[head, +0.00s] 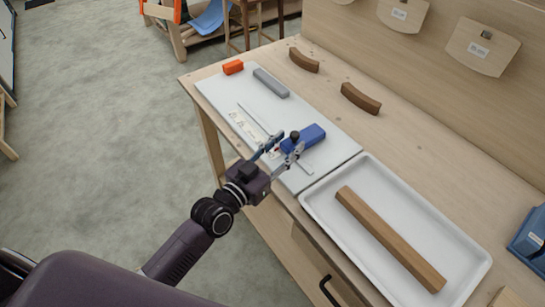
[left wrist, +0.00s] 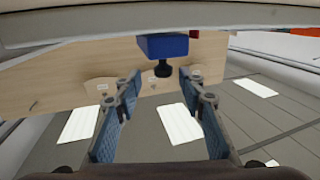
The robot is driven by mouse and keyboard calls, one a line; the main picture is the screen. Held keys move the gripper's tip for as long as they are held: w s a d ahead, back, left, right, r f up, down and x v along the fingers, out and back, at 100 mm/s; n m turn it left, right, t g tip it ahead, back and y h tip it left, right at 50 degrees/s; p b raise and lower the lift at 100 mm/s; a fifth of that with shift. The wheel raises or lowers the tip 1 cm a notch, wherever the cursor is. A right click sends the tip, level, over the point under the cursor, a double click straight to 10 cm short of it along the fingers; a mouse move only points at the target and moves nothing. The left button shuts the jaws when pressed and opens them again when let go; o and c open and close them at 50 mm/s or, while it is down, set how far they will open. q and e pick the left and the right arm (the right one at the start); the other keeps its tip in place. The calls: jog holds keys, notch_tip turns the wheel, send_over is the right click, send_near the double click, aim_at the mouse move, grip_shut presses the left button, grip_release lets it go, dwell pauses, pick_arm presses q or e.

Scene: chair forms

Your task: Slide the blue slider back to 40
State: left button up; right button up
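The blue slider (head: 308,137), a block with a black knob (head: 294,137), sits on a white board (head: 325,170) on the workbench. A thin rail or slot (head: 257,119) with a printed scale strip (head: 240,124) runs along the board; its numbers are too small to read. My left gripper (head: 284,147) is open at the slider's near side, with its fingers close to the knob. In the left wrist view the slider (left wrist: 168,46) and its knob (left wrist: 163,69) show between and beyond the spread fingers (left wrist: 159,82). Contact cannot be told. My right gripper is not in view.
An orange block (head: 233,67) and a grey bar (head: 270,83) lie at the board's far end. Two curved wooden pieces (head: 361,98) lie behind it. A white tray (head: 335,240) with a wooden bar (head: 390,238) stands to the right. A wooden back panel (head: 430,65) bounds the bench.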

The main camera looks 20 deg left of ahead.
pick_arm(q)
jog(key=v, duration=0.8)
dwell(0.4)
